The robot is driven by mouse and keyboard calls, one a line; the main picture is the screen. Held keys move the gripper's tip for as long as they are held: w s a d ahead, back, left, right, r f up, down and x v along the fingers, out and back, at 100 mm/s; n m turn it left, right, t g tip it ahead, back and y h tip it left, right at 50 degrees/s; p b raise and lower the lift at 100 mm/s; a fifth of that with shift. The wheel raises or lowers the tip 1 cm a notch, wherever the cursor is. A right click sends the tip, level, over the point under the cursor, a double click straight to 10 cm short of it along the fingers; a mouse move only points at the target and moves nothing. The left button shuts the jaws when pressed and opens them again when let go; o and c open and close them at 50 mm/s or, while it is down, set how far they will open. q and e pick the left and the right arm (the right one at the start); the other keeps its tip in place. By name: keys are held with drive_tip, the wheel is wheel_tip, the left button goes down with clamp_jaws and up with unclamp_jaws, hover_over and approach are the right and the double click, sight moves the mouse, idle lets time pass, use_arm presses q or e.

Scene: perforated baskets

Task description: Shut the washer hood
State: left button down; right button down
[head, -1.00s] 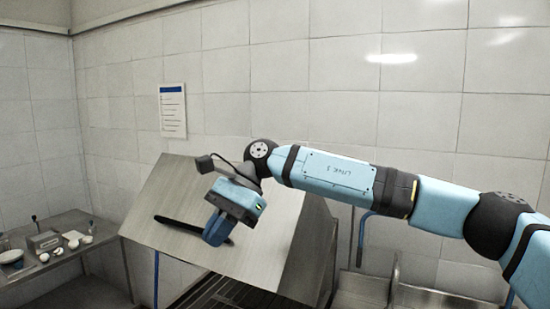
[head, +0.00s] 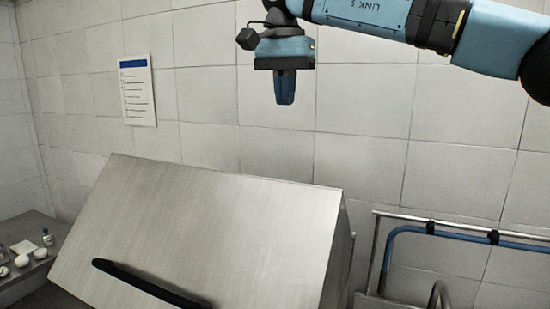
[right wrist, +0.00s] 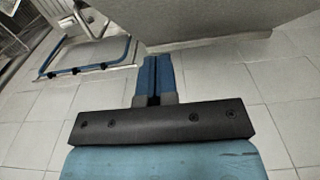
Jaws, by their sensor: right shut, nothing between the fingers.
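The washer hood (head: 225,220) is a large brushed-metal box cover in the lower middle of the head view. Its front panel is tilted and its lower edge runs out of the picture. A black bar handle (head: 150,284) crosses the low part of the panel. My right gripper (head: 285,100) hangs fingers down, shut and empty, above the hood's top edge and apart from the handle. In the right wrist view its blue fingers (right wrist: 154,75) are together, and a grey metal surface (right wrist: 215,20), likely the hood, lies beyond them. My left gripper is not in view.
A tiled wall stands behind, with a posted sheet (head: 137,92). A side table (head: 22,283) at left holds small white items. At right is a metal frame with a blue tube (head: 460,239); it also shows in the right wrist view (right wrist: 90,69).

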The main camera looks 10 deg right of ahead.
sight(280, 182)
drive_tip(key=f, duration=0.3)
drive_tip(key=f+p, duration=0.1)
drive_tip(key=f, duration=0.2)
drive_tip(key=f+p, duration=0.1)
drive_tip(key=f, duration=0.2)
drive_tip(key=shift+s+d, duration=0.15)
drive_tip(key=shift+s, duration=0.2)
drive_tip(key=s+f, duration=0.1)
drive_tip(key=a+f+p, duration=0.1)
drive_tip(key=shift+s+a+f, duration=0.1)
drive_tip(key=shift+s+f, duration=0.2)
drive_tip(key=shift+s, duration=0.05)
drive_tip(key=shift+s+a+f, duration=0.2)
drive_tip(key=shift+s+f, duration=0.1)
drive_tip(key=shift+s, duration=0.05)
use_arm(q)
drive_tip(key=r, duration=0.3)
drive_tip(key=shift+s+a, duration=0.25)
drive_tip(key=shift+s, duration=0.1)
use_arm(e)
drive_tip(key=shift+w+f, duration=0.15)
